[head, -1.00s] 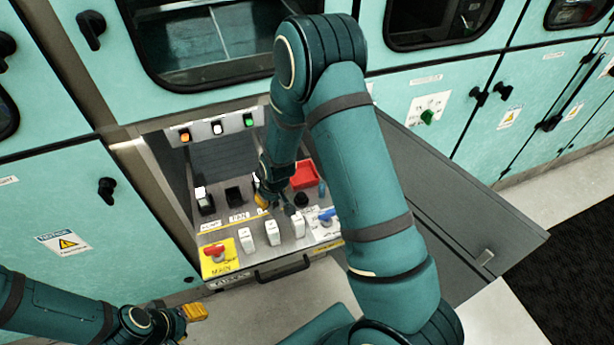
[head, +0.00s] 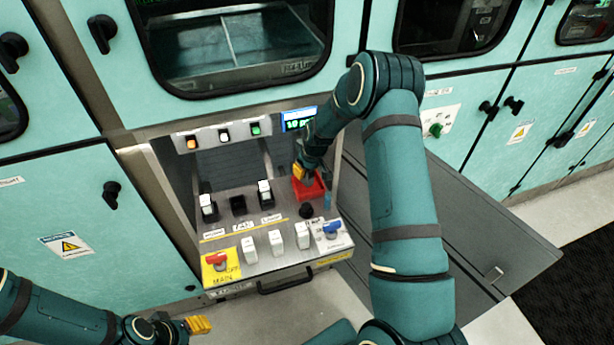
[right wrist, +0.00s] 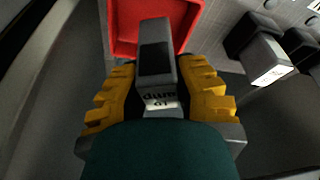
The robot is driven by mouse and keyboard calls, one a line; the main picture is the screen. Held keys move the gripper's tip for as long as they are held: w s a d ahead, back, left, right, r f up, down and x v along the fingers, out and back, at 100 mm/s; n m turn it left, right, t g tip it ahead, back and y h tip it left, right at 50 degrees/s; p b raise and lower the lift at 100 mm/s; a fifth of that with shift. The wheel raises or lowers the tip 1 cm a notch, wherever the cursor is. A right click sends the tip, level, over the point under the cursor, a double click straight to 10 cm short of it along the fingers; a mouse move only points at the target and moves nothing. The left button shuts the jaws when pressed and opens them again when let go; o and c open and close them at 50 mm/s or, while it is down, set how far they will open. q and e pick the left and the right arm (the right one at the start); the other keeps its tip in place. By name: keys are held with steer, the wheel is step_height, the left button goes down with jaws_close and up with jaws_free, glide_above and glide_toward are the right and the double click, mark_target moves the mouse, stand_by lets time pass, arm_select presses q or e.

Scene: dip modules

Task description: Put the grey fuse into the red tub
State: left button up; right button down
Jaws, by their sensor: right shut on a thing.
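The red tub (head: 316,187) sits at the back right of the panel drawer. My right gripper (head: 300,172) is at the tub's left rear side in the head view, its yellow fingers pointing down. In the right wrist view, the right gripper (right wrist: 158,95) is shut on the grey fuse (right wrist: 153,35), a block with a dark face and a white label. The fuse's far end overlaps the red tub (right wrist: 188,22) in that view; its height above the tub floor is unclear. My left gripper (head: 199,325) is at the lower left, away from the panel; its finger gap does not show.
Black sockets stand left of the tub: one holds a white-topped module (head: 208,207), the middle socket (head: 238,204) looks empty, another module (head: 265,192) is nearest the tub. A black knob (head: 306,210) and blue piece (head: 327,199) are close by. White switches (head: 276,243) line the front.

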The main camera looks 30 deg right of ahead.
mark_target(307, 175)
steer(key=shift+w+d+f, duration=0.1)
steer(key=shift+w+d, duration=0.1)
steer(key=shift+d, duration=0.2)
steer(key=shift+f+b, duration=0.3)
steer(key=shift+f, duration=1.3)
steer(key=shift+f, duration=0.1)
steer(key=shift+f, duration=0.15)
steer(key=c, duration=0.9)
jaws_free()
steer(key=shift+o, duration=0.2)
